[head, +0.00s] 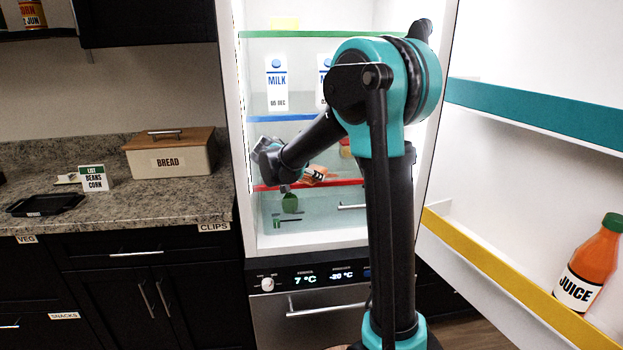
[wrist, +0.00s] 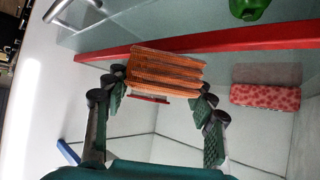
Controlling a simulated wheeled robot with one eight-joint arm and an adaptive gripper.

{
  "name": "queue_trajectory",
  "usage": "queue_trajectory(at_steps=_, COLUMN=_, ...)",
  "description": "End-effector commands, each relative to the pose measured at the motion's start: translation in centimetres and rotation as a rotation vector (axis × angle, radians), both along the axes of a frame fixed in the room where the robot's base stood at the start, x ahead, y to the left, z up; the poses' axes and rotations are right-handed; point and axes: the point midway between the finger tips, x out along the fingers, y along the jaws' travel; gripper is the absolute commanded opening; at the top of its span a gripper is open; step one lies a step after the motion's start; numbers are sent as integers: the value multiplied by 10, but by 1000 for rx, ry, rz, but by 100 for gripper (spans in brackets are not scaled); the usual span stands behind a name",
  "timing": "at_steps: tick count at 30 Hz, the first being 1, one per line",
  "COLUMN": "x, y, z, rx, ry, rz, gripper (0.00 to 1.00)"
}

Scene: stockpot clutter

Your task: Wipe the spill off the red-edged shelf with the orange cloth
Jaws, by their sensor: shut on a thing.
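My gripper (wrist: 158,88) is shut on the orange cloth (wrist: 165,70), a ribbed block between its two fingers. In the head view the cloth (head: 314,174) is inside the open fridge, just above the red-edged shelf (head: 345,182). The shelf's red edge (wrist: 225,40) crosses the wrist view close to the cloth. I cannot tell whether the cloth touches the shelf. I cannot make out the spill in either view; my arm and the cloth cover part of the shelf.
A pink-red patterned pack (wrist: 265,97) is by the shelf, beside the gripper. A green item (head: 290,203) is in the clear drawer below. Milk cartons (head: 277,85) stand above the blue-edged shelf (head: 283,117). The open door holds a juice bottle (head: 590,265).

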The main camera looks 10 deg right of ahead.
Motion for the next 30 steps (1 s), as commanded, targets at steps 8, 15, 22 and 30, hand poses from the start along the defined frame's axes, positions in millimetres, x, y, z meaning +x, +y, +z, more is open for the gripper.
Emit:
queue_trajectory(at_steps=8, x=30, y=-1, z=-4, rx=0, ry=0, rz=-2, gripper=30)
queue_trajectory(at_steps=15, x=54, y=0, z=-7, rx=0, ry=0, rz=0, gripper=30)
queue_trajectory(at_steps=22, x=65, y=0, z=-8, rx=0, ry=0, rz=0, gripper=30)
queue_trajectory(at_steps=30, x=66, y=0, z=-8, rx=0, ry=0, rz=0, gripper=30)
